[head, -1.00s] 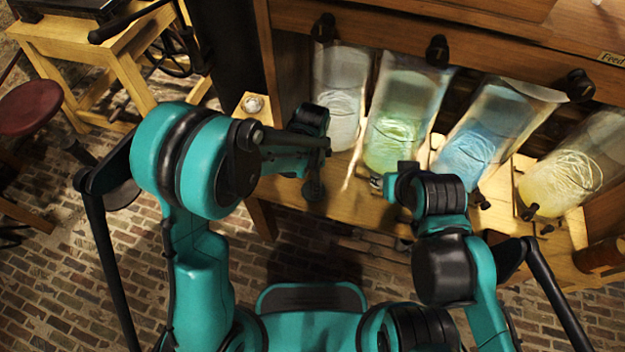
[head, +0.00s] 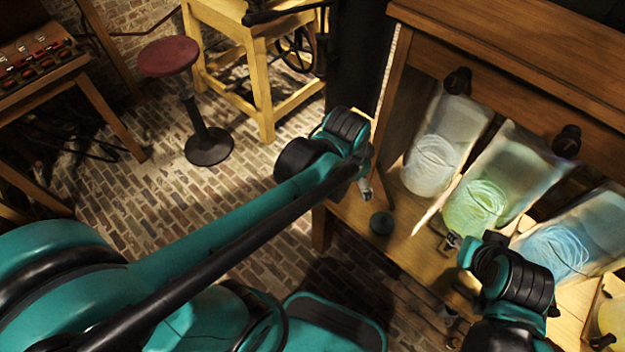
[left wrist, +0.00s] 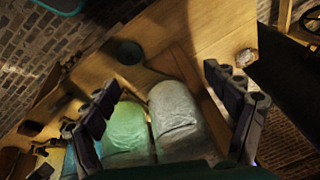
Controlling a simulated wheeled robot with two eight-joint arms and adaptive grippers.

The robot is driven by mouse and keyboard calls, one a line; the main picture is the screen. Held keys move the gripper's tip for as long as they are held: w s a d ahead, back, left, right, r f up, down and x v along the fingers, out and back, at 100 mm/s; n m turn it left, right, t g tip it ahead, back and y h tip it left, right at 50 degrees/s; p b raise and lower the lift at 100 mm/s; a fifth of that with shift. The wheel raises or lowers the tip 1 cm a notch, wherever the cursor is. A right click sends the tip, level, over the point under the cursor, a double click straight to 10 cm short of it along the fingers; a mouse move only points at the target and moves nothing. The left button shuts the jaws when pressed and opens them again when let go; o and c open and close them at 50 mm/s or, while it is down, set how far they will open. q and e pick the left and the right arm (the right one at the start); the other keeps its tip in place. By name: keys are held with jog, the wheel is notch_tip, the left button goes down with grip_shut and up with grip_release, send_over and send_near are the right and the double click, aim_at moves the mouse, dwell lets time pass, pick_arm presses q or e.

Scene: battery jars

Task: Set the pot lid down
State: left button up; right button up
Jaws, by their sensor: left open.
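A small dark round disc, which looks like the pot lid (head: 381,223), lies flat on the wooden bench top near its front left edge. It also shows in the left wrist view (left wrist: 129,52). My left gripper (head: 378,194) is above the bench just behind the disc and apart from it. In the left wrist view my left gripper (left wrist: 160,80) has its fingers spread wide with nothing between them. My right gripper (head: 455,240) is low in front of the green jar; its fingers are too small to judge.
Glass jars stand in a row on the bench: a whitish jar (head: 432,160), a green jar (head: 478,205) and a blue jar (head: 555,250). A pale round object (left wrist: 246,57) sits near the bench corner. A red stool (head: 168,57) stands on the open brick floor.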

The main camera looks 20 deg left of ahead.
pick_arm(q)
jog(key=s+a+r+n+t, duration=0.3)
jog(key=s+a+n, duration=0.4)
jog(key=a+n, duration=0.1)
jog(key=shift+s+t+y, duration=0.25)
jog(key=shift+t+y, duration=0.05)
